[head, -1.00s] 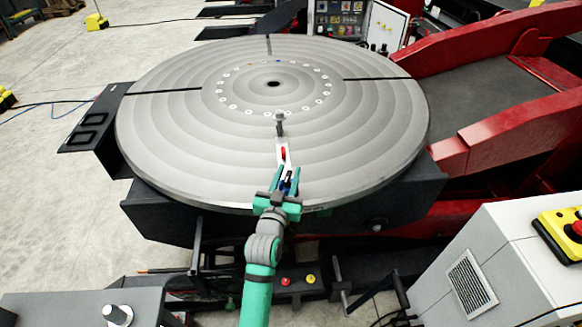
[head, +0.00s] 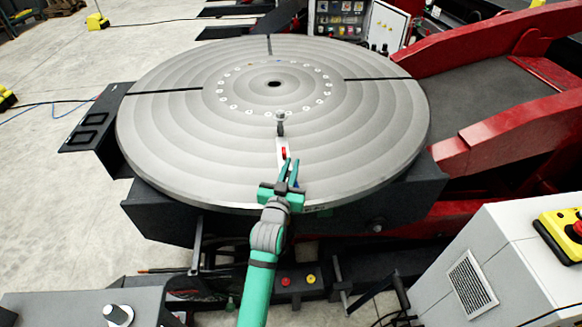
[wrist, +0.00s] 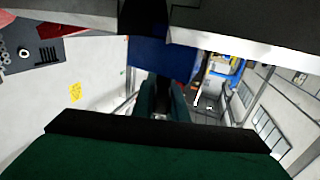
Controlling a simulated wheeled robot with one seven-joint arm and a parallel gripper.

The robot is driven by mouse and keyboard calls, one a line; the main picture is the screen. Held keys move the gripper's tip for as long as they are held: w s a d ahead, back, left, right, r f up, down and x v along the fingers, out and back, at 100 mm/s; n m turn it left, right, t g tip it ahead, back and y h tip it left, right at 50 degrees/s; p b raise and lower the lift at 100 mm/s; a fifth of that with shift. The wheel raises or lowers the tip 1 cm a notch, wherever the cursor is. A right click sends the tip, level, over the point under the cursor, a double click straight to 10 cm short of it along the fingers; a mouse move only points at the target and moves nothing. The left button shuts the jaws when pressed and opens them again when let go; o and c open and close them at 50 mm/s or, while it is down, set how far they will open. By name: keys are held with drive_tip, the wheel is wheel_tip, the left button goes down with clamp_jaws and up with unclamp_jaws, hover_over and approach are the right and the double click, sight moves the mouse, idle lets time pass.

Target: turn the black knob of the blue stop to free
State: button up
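My gripper (head: 291,163), with teal fingers, is at the near edge of the round grey turntable (head: 180,130). The fingers point away from me, close together with a narrow gap between them. In the wrist view the fingers (wrist: 161,98) also stand close together, and a blue block (wrist: 165,58) shows just beyond their tips. It may be the blue stop. In the head view the stop is mostly hidden by my gripper. I cannot make out the black knob or whether the fingers touch it.
A light strip with a red piece (head: 283,152) lies on the turntable just beyond my fingertips. A dark upright clamp (head: 281,124) stands farther in. A grey cabinet (head: 490,255) is at the right. The rest of the turntable is largely clear.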

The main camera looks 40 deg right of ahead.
clamp_jaws()
drive_tip(key=shift+d+r, duration=0.1)
drive_tip(key=shift+w+r+n+t+y, duration=0.1)
drive_tip(key=shift+n+t+y, duration=0.3)
drive_tip(key=shift+w+a+n+t+y, duration=0.2)
drive_tip(key=shift+a+n+t+y, duration=0.05)
drive_tip(key=shift+n+t+y, duration=0.4)
drive_tip(key=shift+f+n+t+y, duration=0.2)
drive_tip(key=shift+n+t+y, duration=0.35)
drive_tip(key=shift+t+y, duration=0.15)
drive_tip(key=shift+w+a+n+t+y, duration=0.15)
drive_tip(key=shift+a+n+t+y, duration=0.2)
drive_tip(key=shift+n+y, duration=0.35)
drive_tip(key=shift+w+a+n+t+y, duration=0.15)
drive_tip(key=shift+n+t+y, duration=0.25)
drive_tip(key=shift+y, duration=0.45)
drive_tip(key=shift+a, duration=0.1)
